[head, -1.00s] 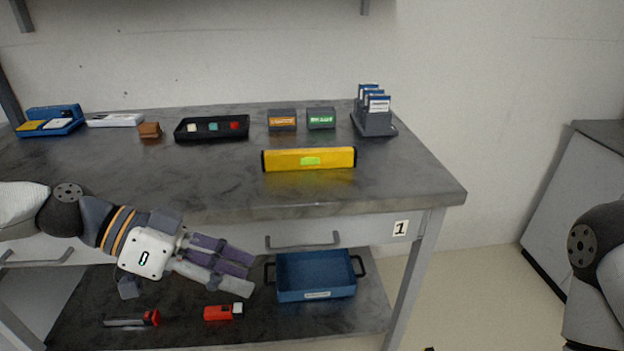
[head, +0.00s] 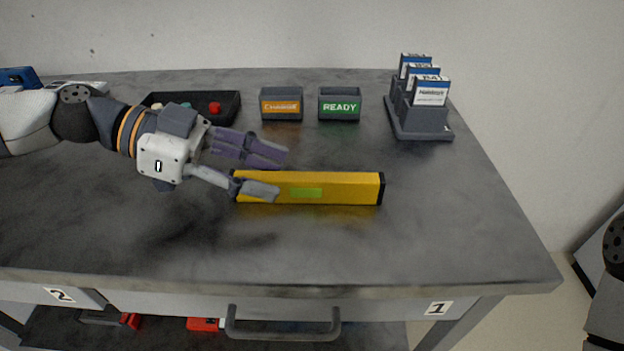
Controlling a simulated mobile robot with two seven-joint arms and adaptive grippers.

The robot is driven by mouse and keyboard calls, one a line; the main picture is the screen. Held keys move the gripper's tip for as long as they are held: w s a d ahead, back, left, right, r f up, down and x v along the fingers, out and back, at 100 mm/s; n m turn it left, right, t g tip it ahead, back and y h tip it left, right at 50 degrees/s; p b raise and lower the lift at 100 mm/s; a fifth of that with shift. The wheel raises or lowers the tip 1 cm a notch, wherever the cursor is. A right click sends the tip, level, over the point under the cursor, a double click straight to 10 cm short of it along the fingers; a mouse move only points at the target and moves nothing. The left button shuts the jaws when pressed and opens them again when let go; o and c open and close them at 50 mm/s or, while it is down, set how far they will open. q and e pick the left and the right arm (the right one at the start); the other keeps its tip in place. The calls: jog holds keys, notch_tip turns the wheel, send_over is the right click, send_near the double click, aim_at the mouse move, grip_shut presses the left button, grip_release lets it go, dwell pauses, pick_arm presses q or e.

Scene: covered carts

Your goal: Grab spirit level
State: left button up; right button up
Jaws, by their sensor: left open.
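The spirit level (head: 345,188) is a yellow bar with black ends and a green vial window. It lies on the grey worktop, lengthwise from left to right. My left gripper (head: 268,172) is open at the level's left end. Its near finger overlaps the left part of the level in the picture, and its purple far finger shows above and behind the level's top edge. I cannot tell whether the fingers touch it. My right gripper is out of view; only part of my right arm shows at the right edge.
Behind the level stand a grey bin with an orange label (head: 281,104), a bin marked READY (head: 339,104) and a card rack (head: 419,118). A black tray (head: 227,105) sits behind my left gripper. The worktop (head: 440,230) is clear to the right and in front.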

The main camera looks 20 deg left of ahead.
aim_at(297, 176)
pick_arm(q)
jog(key=x, duration=0.2)
jog(key=b+x, duration=0.1)
jog(key=x, duration=0.2)
jog(key=shift+w+d+f, duration=0.2)
jog(key=shift+w, duration=0.25)
jog(key=shift+w+d, duration=0.15)
jog(key=shift+d, duration=0.1)
jog(key=shift+r, duration=0.15)
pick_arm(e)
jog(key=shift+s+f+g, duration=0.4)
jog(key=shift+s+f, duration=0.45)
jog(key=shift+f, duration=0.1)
pick_arm(q)
grip_shut()
